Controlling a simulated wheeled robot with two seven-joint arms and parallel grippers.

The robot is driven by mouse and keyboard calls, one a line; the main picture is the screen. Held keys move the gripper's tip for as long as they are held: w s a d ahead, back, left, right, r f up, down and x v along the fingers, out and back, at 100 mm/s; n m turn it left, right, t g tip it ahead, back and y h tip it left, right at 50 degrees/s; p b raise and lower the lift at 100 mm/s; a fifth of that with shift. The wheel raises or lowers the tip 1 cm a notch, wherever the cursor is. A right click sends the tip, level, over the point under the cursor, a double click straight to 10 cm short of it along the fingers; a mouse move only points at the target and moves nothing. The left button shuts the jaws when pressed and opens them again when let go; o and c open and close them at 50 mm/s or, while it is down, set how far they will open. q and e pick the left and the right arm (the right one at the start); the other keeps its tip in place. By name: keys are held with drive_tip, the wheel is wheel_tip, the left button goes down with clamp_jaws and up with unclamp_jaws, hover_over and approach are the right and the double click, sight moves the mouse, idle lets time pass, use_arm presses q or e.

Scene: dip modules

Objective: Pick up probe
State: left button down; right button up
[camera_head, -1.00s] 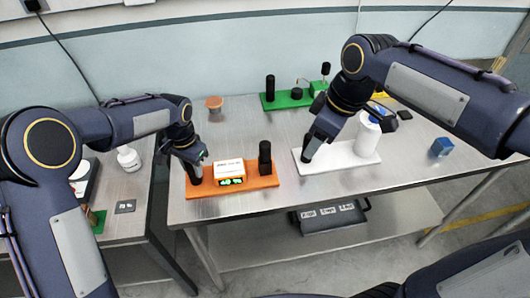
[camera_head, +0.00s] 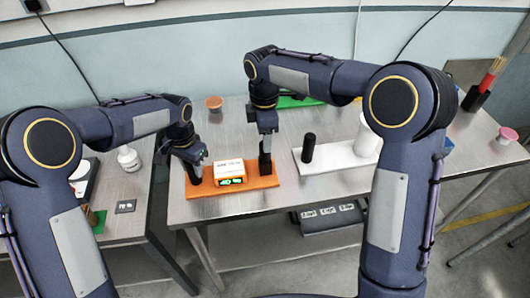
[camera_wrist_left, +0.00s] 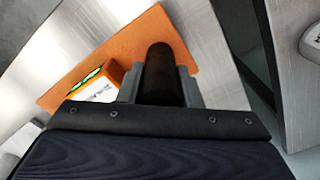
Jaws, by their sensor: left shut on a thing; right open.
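The orange base (camera_head: 233,196) carries a white box with a green display (camera_head: 230,174) in its middle. A black cylinder (camera_wrist_left: 158,80) stands at its left end, and my left gripper (camera_head: 195,165) is shut on it; the left wrist view shows it between the fingers (camera_wrist_left: 158,92). My right gripper (camera_head: 265,160) is open and points down over the right end of the orange base. It hides most of the dark post there, so I cannot tell if they touch. No visible mark tells which black piece is the probe.
A white base (camera_head: 326,172) to the right holds a black cylinder (camera_head: 308,148) and a white bottle (camera_head: 366,138). A green board (camera_head: 296,101) lies behind, partly hidden by my right arm. An orange-topped cup (camera_head: 214,103) stands at the back left.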

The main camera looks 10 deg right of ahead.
drive_tip(key=shift+f, duration=3)
drive_tip(key=c, duration=1.1)
wheel_tip(320, 180, up, 10)
drive_tip(key=shift+r, duration=0.1)
use_arm(q)
drive_tip(key=c, duration=0.9)
unclamp_jaws()
drive_tip(key=shift+c, duration=0.2)
drive_tip(key=shift+r, duration=0.15)
drive_tip(key=shift+r+p, duration=2.65)
drive_tip(key=shift+r, duration=1)
use_arm(e)
wheel_tip(320, 180, up, 5)
drive_tip(key=shift+r, duration=0.1)
use_arm(q)
drive_tip(key=shift+r, duration=0.1)
